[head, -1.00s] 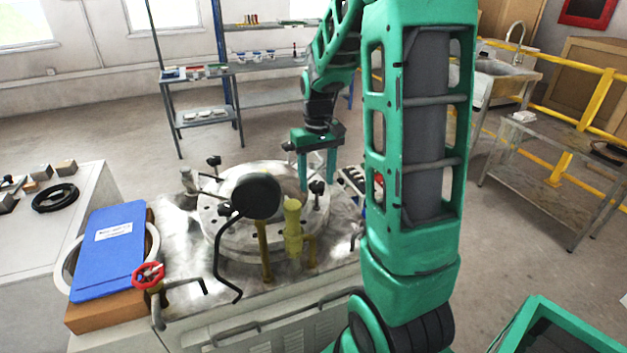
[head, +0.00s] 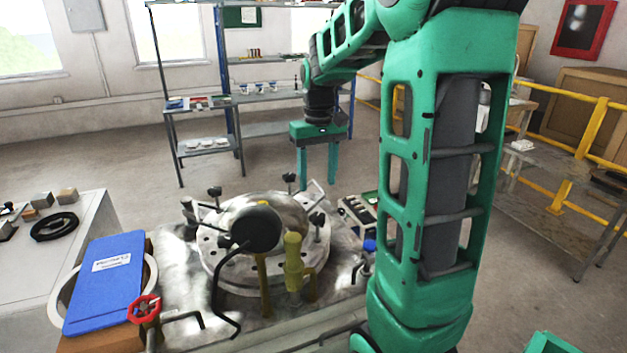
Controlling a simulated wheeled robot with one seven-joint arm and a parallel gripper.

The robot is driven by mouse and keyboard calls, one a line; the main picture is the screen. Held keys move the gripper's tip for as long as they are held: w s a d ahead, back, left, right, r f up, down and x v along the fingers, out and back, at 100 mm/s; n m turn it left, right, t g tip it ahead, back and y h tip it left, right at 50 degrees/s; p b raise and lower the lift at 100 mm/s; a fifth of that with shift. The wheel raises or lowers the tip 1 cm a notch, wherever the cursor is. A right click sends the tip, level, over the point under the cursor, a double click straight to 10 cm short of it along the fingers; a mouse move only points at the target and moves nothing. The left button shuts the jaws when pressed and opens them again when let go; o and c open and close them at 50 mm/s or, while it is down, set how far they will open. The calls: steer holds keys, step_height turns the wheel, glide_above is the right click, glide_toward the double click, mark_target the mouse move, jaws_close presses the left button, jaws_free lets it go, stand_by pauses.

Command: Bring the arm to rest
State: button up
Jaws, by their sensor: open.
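My gripper (head: 318,177) hangs at the end of my green arm in the head view, pointing down. Its two green fingers are apart, with nothing visible between them. It is above and behind the round metal vessel (head: 215,262), apart from it. My arm is raised and bent, with its forearm reaching back to the left from the upright link at the right. That upright link hides part of the room behind it.
The vessel, with clamps, a black disc (head: 257,229) and a yellow-green valve (head: 293,262), stands on a metal bench. A blue clipboard (head: 106,280) and red handwheel (head: 144,308) are at left. A shelf (head: 204,155) stands behind; a yellow railing (head: 575,139) is at right.

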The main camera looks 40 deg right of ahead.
steer(key=shift+s, duration=0.15)
steer(key=s+a+f+m, duration=0.1)
steer(key=s+a+f, duration=0.1)
steer(key=s, duration=0.9)
steer(key=s+a+f+m, duration=0.2)
steer(key=s+a, duration=0.3)
steer(key=s, duration=0.7)
steer(key=shift+s+a+f, duration=0.15)
steer(key=shift+s+f, duration=0.15)
steer(key=shift+f, duration=0.3)
steer(key=shift+w+f, duration=0.25)
steer(key=shift+w, duration=0.35)
steer(key=shift+c, duration=0.7)
